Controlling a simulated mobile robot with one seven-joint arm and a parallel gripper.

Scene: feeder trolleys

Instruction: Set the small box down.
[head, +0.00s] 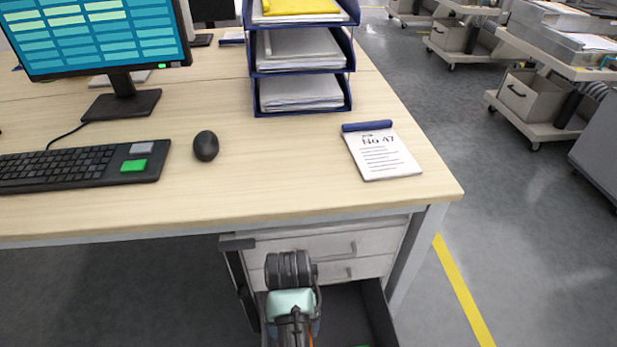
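No small box can be made out in the head view. Part of my arm shows at the bottom centre, in front of the desk drawers, as a dark ribbed joint with a pale green part below it. My gripper's fingers do not show, so what they hold cannot be seen. An open dark drawer (375,312) lies beside and below my arm. A thin green sliver (360,346) shows inside it at the picture's bottom edge; too little of it shows to say what it is.
The desk (260,185) holds a keyboard (75,165), mouse (206,146), monitor (100,35), blue paper trays (300,95) and a notepad (383,152) marked No.47. Closed drawers (330,255) sit beneath. Loaded trolleys (550,95) stand at the right, beyond clear grey floor.

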